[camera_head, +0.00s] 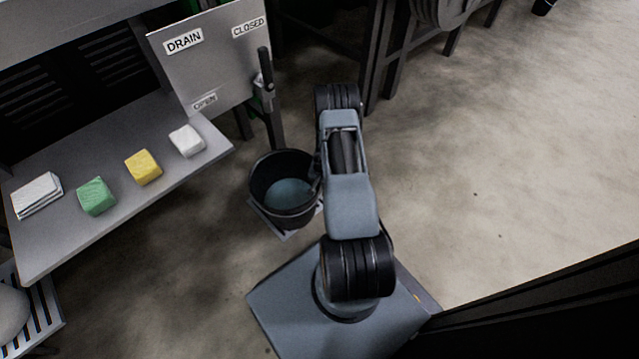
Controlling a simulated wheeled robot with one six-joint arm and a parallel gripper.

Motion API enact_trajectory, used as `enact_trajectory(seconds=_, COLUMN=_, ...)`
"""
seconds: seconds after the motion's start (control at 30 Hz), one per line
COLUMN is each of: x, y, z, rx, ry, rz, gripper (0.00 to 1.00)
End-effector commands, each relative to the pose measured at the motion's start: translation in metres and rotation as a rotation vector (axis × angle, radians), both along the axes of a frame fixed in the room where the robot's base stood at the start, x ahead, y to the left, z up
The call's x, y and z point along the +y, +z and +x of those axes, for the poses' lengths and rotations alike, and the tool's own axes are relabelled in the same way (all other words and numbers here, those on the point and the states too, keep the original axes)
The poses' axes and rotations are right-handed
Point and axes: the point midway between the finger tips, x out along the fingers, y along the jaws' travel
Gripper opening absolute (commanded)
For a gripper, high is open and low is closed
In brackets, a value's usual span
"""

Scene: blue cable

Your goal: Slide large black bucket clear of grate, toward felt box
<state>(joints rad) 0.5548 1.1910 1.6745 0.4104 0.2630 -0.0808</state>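The large black bucket (262,196) stands upright on the floor left of my arm, with a blue-grey surface showing inside. My arm covers the area just right of the bucket. A dark part at the bucket's right rim may belong to my gripper, but its fingers are hidden, so I cannot tell whether it is open or touching the rim. I cannot pick out a felt box in this view.
A grey bench (120,222) at left holds a white stack (37,194) and green (96,196), yellow (143,167) and white (187,141) blocks. A DRAIN panel (212,62) with a dark lever (265,75) stands behind the bucket. Open floor (500,150) lies right.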

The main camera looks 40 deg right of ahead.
Motion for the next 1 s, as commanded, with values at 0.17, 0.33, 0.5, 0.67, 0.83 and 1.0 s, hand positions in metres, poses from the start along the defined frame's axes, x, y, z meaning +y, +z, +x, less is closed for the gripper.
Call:
enact_trajectory(seconds=0.17, x=0.0, y=0.0002, z=0.0, rx=0.0, ry=0.0, rz=0.0, gripper=0.26)
enact_trajectory(seconds=0.33, x=0.0, y=0.0002, z=0.0, rx=0.0, ry=0.0, rz=0.0, gripper=0.1)
enact_trajectory(seconds=0.5, x=-0.0001, y=0.0003, z=-0.0001, rx=0.0, ry=0.0, rz=0.0, gripper=0.0)
enact_trajectory(seconds=0.67, x=-0.0003, y=0.0003, z=-0.0002, rx=0.0, ry=-0.001, rz=0.0, gripper=0.0)
enact_trajectory(seconds=0.83, x=-0.0005, y=0.0002, z=-0.0003, rx=0.0, ry=-0.001, rz=0.0, gripper=0.0)
enact_trajectory(seconds=1.0, x=-0.0007, y=0.0002, z=-0.0004, rx=0.0, ry=-0.002, rz=0.0, gripper=0.0)
